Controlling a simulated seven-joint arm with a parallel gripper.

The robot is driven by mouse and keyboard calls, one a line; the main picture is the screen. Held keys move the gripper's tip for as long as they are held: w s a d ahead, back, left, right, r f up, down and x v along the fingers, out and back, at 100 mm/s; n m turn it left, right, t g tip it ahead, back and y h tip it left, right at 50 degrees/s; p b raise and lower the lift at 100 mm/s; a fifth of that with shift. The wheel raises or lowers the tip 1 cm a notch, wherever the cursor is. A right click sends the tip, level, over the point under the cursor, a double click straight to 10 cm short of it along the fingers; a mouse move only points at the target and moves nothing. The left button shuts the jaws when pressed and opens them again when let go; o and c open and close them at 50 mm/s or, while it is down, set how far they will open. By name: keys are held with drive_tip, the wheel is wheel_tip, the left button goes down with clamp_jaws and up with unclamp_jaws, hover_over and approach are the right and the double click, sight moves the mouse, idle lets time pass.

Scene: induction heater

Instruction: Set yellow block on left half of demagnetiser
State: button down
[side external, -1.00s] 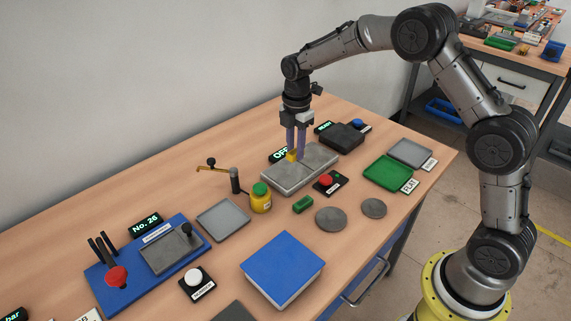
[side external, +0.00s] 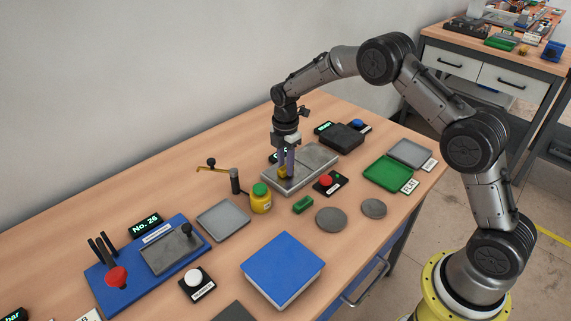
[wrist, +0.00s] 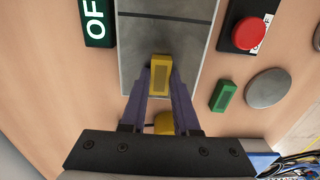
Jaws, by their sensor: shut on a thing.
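The demagnetiser (side external: 316,161) is a flat grey slab split across into two halves. It fills the top middle of the wrist view (wrist: 140,65). My gripper (side external: 286,174) points down over its left half. It is shut on the yellow block (wrist: 161,72), which shows between the two fingertips. The block (side external: 283,171) is low over or on the left half; I cannot tell whether it touches the surface. The fingers partly hide the block in the side view.
A display reading OFF (wrist: 97,20) stands behind the slab, and a red button (side external: 326,181) is in front. A green block (side external: 303,205), grey discs (side external: 331,219) and a yellow jar with a green lid (side external: 261,200) are nearby.

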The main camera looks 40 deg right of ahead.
sight(285, 167)
drive_tip(key=shift+f, duration=0.1)
drive_tip(key=c, duration=0.7)
unclamp_jaws()
drive_tip(key=shift+o, duration=0.2)
drive_tip(key=s+r+m+t, duration=0.1)
drive_tip(key=s+r+m, duration=0.15)
drive_tip(key=r, duration=0.75)
drive_tip(key=s+r+m, duration=0.1)
drive_tip(key=s+r, duration=0.3)
drive_tip(key=r, duration=0.6)
drive_tip(key=s+a+r+m+t, duration=0.2)
drive_tip(key=s+r+m, duration=0.35)
drive_tip(key=s, duration=0.45)
drive_tip(key=s+f+m+t, duration=0.2)
drive_tip(key=s+m, duration=0.7)
drive_tip(key=s, duration=1.1)
drive_tip(key=shift+a+f+t, duration=0.15)
drive_tip(key=shift+a+t, duration=0.1)
drive_tip(key=shift+t, duration=0.05)
